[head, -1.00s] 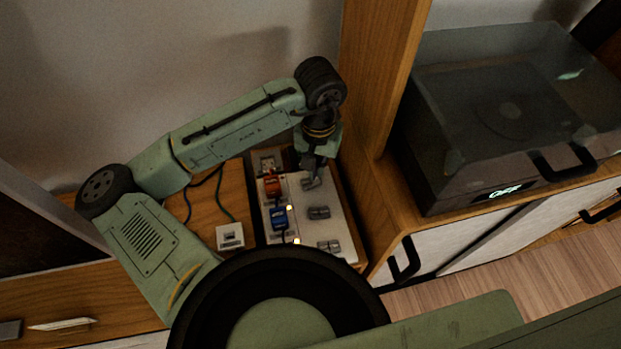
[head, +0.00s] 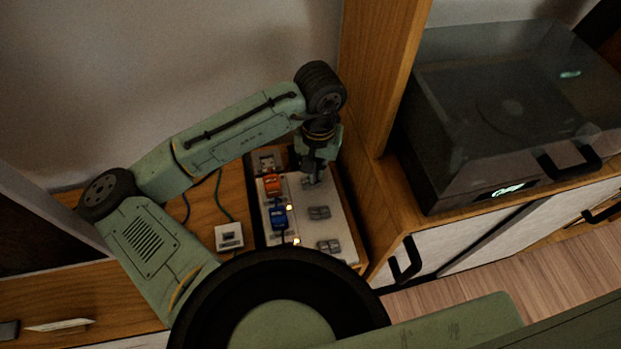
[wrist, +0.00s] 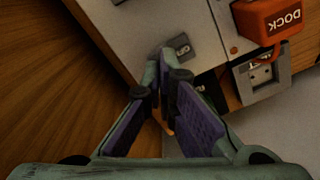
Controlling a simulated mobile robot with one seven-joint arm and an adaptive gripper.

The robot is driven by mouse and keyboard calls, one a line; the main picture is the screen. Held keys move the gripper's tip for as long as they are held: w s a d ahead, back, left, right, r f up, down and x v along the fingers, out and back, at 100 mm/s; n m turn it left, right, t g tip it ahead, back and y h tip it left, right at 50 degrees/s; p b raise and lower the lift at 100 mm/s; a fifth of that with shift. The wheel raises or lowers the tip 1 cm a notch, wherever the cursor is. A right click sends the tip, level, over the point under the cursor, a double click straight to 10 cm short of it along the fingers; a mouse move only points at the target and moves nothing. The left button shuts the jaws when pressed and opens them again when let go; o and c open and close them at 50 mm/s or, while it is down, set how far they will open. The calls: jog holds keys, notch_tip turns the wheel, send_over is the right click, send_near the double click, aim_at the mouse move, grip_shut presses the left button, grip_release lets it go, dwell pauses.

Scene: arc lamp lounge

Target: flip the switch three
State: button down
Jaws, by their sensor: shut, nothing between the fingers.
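A pale switch panel (head: 338,222) lies on the wooden cabinet, with grey switches along it. The middle switch (head: 319,212) and the near switch (head: 329,246) show clearly. My gripper (head: 313,180) points down at the far end of the panel and covers whatever is under it. In the wrist view my gripper (wrist: 168,68) has its fingertips together and empty, beside a grey marked piece (wrist: 183,48) on the panel. I cannot read its mark or tell whether the fingertips touch it.
An orange plug (head: 272,184) marked DOCK in the wrist view (wrist: 272,20) and a blue plug (head: 278,217) sit left of the switches. A white socket box (head: 229,237) is further left. A wooden upright (head: 375,80) and a lidded turntable (head: 500,120) stand to the right.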

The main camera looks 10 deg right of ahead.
jog(key=shift+f+b, duration=0.45)
jog(key=shift+f, duration=0.3)
dwell(0.3)
notch_tip(320, 180, up, 7)
jog(key=p, duration=0.6)
jog(key=shift+r+p, duration=0.1)
jog(key=shift+p, duration=0.3)
